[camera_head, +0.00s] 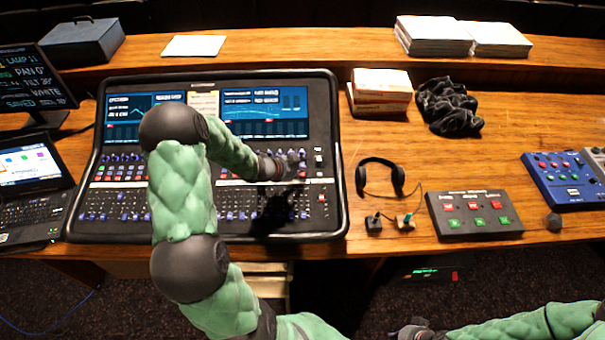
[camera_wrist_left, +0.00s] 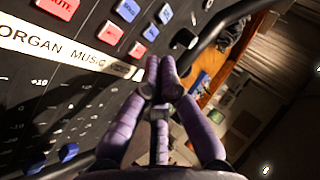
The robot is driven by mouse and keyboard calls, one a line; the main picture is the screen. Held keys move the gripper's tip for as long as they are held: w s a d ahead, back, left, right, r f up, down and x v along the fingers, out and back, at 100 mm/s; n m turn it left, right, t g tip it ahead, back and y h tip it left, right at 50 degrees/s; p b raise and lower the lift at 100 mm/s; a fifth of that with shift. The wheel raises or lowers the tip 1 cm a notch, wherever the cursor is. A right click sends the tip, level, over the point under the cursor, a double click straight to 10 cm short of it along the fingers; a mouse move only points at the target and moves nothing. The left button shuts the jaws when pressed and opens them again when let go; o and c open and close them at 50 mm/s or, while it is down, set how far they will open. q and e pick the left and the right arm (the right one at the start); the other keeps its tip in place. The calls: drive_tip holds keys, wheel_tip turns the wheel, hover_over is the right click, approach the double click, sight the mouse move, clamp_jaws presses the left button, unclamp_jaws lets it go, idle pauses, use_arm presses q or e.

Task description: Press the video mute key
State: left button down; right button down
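The black mixing console (camera_head: 330,110) stands on the wooden desk. My left gripper (camera_head: 297,162) is over its right part. In the left wrist view, the left gripper's fingertips (camera_wrist_left: 160,70) are together and hold nothing. A small red key (camera_wrist_left: 137,50) lies just left of the fingertips, near the end of the white label strip (camera_wrist_left: 35,42). The strip reads ORGAN MUSIC, and its far end is too small to read. Larger red keys (camera_wrist_left: 107,36) lie further left, one marked MUTE. I cannot tell which key is video mute. My right gripper (camera_head: 415,330) is low at the bottom edge.
Blue keys (camera_wrist_left: 128,10) lie beside the red ones. Right of the console are headphones (camera_head: 380,178), a grey button box (camera_head: 474,213), a blue box (camera_head: 562,180) and a black crumpled cloth (camera_head: 448,106). A laptop (camera_head: 32,185) stands at the left.

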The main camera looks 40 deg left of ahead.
use_arm(q)
drive_tip(key=shift+s+d+r+p, duration=0.1)
drive_tip(key=shift+r+p, duration=1.05)
drive_tip(key=shift+r, duration=0.15)
drive_tip(key=shift+s+d+r+p, duration=0.1)
drive_tip(key=shift+r+p, duration=1)
drive_tip(key=shift+r, duration=0.15)
drive_tip(key=shift+f, duration=0.1)
